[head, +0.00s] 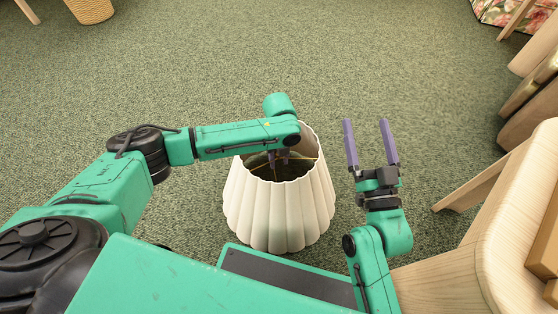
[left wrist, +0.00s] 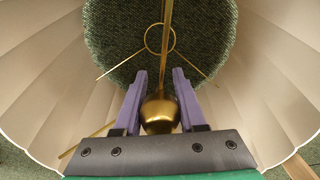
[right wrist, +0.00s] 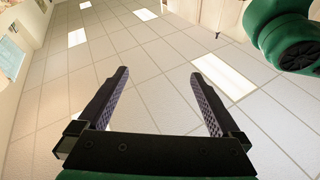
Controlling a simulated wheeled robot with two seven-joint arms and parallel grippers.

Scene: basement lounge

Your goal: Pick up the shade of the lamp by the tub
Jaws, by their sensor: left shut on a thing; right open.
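The lamp shade (head: 277,207) is cream-white and pleated, wide at the bottom, and upright in front of me in the head view. My left gripper (head: 277,157) reaches into its open top. In the left wrist view, the fingers (left wrist: 159,76) stand on either side of a brass knob (left wrist: 160,113) inside the shade (left wrist: 60,90) and are shut on this fitting. Thin brass spokes and a ring show below. I cannot tell whether the shade touches the floor. My right gripper (head: 366,124) is open and empty, to the right of the shade.
A pale wooden chair (head: 510,220) stands close on the right, near my right arm. A wicker tub (head: 90,10) is at the far left. Wide green carpet (head: 300,60) lies clear beyond the shade.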

